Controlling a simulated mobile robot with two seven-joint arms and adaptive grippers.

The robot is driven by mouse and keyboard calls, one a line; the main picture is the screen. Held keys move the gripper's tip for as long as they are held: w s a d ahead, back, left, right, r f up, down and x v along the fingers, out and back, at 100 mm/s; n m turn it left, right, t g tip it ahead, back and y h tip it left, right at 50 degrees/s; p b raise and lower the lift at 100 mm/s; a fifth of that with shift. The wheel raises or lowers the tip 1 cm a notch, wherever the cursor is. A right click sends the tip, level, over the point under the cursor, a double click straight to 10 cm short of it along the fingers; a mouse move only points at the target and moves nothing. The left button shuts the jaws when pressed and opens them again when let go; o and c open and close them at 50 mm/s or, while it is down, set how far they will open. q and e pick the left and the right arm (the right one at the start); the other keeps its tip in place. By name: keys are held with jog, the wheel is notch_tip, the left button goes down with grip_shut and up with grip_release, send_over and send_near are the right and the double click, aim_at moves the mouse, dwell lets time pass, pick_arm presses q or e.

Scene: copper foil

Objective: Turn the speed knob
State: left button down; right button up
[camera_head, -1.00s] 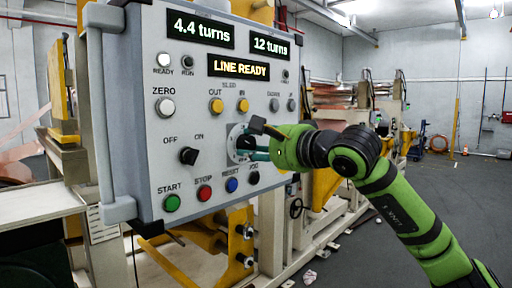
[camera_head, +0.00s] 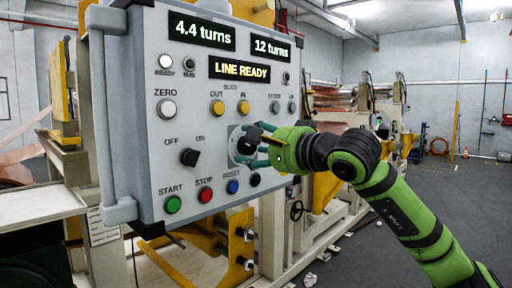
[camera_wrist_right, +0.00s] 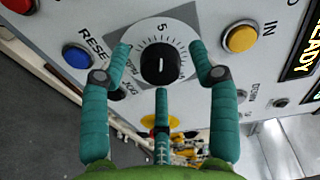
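The speed knob (camera_wrist_right: 162,65) is a round black knob with a white pointer line, set on a white dial (camera_wrist_right: 140,42) marked with ticks and a 5. In the head view the knob (camera_head: 245,146) is partly covered by my fingers. My right gripper (camera_wrist_right: 160,62) has its teal fingers spread around the knob, two at its sides and one below. Gaps show between these fingers and the knob, so it is open. In the head view my right gripper (camera_head: 254,146) is close in front of the panel. My left gripper is not in view.
The grey control panel (camera_head: 140,150) carries turn displays, a LINE READY display (camera_head: 239,68) and several buttons. A blue reset button (camera_head: 232,186) and a yellow IN button (camera_wrist_right: 240,38) sit near the dial. Open floor lies to the right.

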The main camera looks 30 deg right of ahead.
jog(key=v, duration=1.2)
jog(key=shift+a, duration=0.15)
dwell(0.3)
